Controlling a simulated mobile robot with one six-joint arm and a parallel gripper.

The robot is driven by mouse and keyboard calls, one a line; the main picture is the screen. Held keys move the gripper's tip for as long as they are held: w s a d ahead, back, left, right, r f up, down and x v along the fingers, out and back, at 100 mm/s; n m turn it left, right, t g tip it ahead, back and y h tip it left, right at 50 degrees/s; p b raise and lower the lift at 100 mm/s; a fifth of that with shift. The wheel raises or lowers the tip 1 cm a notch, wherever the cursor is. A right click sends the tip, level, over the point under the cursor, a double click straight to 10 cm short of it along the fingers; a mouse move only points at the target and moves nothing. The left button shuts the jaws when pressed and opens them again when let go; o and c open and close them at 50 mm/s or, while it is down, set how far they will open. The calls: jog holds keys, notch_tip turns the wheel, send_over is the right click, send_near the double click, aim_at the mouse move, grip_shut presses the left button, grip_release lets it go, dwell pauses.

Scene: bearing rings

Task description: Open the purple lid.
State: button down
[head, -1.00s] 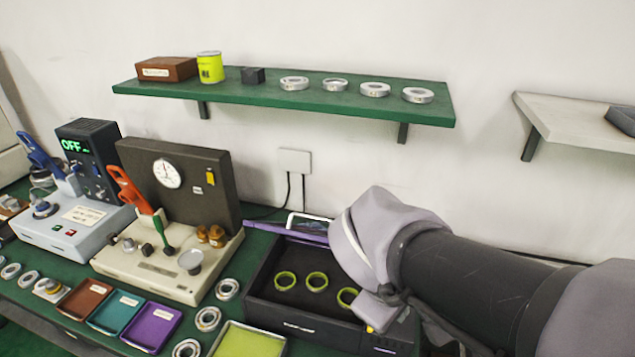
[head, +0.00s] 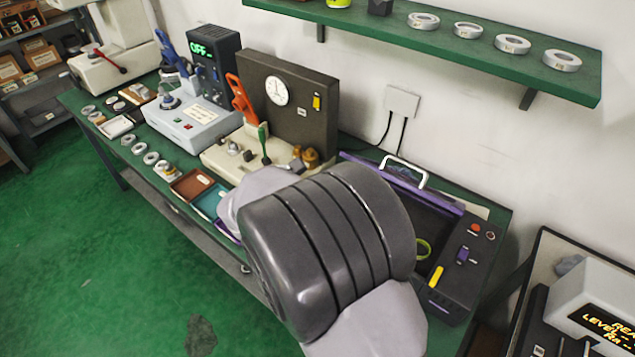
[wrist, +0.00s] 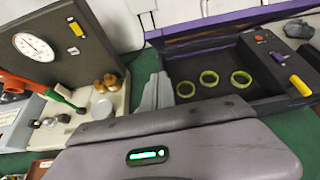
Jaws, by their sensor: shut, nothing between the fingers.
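The purple lid (head: 432,188) of the black box (head: 458,290) stands raised along the box's back edge, with a pale handle (head: 408,166) on it. The box's interior is open to view. In the wrist view the lid (wrist: 230,24) shows as a purple-edged band behind the box. My gripper (wrist: 157,90) is shut and empty, at the box's left side in that view, apart from the lid. In the head view my arm hides the gripper and the box's left part. Green rings (wrist: 209,77) lie in the box; one ring (head: 423,249) shows in the head view.
A gauge station (head: 285,100) stands left of the box, and a blue-grey device (head: 195,122) beyond it. A green shelf (head: 450,42) with metal rings hangs above. A grey machine with a display (head: 600,310) stands at right. Green floor (head: 100,270) is clear at left.

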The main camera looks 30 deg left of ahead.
jog(key=w, duration=0.1)
jog(key=w+r, duration=0.1)
jog(key=w, duration=0.3)
jog(key=shift+w+d+r, duration=0.1)
jog(key=shift+d+r, duration=0.2)
jog(key=shift+r, duration=0.1)
jog(key=shift+r, duration=0.1)
